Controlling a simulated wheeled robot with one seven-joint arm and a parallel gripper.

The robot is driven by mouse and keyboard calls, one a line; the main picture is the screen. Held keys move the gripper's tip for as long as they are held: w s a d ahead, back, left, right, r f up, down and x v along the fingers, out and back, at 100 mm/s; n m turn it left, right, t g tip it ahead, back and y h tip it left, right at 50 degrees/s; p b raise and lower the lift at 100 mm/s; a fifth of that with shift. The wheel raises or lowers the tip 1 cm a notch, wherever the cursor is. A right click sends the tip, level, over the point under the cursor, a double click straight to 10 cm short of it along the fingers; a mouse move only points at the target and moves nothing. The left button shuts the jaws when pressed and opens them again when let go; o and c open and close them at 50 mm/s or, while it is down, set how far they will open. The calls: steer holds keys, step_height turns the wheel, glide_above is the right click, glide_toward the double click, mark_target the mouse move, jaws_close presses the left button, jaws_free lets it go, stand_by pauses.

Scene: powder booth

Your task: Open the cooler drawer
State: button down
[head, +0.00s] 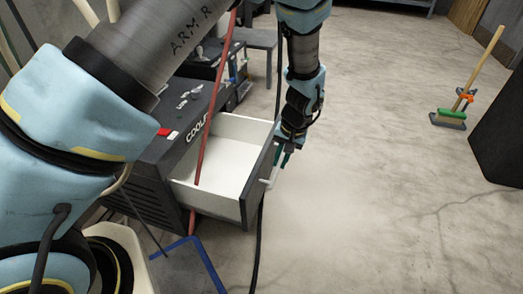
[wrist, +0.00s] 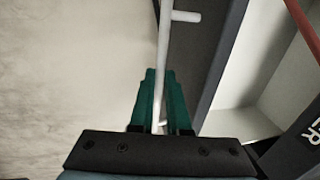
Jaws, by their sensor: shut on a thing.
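The cooler (head: 150,195) is a dark cabinet with white lettering on top, left of centre in the head view. Its drawer (head: 218,160) is pulled out, and its white, empty-looking inside shows. The drawer has a dark front panel (head: 258,178) with a light bar handle (head: 270,180) on its outer face. In the wrist view the handle (wrist: 187,16) runs as a pale bar between the green fingers. My gripper (wrist: 163,95) is shut on the handle. In the head view my gripper (head: 286,158) is at the drawer front, partly hidden by my arm.
A red pole (head: 212,105) slants across the drawer in the head view. A broom (head: 452,115) stands at the right beside a dark block (head: 503,130). The concrete floor right of the drawer is clear.

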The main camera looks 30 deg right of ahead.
steer(key=shift+s+d, duration=0.5)
steer(key=shift+s, duration=0.15)
steer(key=c, duration=0.9)
jaws_free()
steer(key=r+p, duration=0.1)
steer(key=r, duration=0.2)
steer(key=s+d+r+p, duration=0.1)
steer(key=r, duration=0.3)
steer(key=r+p, duration=0.1)
steer(key=r, duration=0.2)
steer(key=shift+s+d+r+p, duration=0.15)
steer(key=shift+s+r+p, duration=0.15)
steer(key=shift+p, duration=0.05)
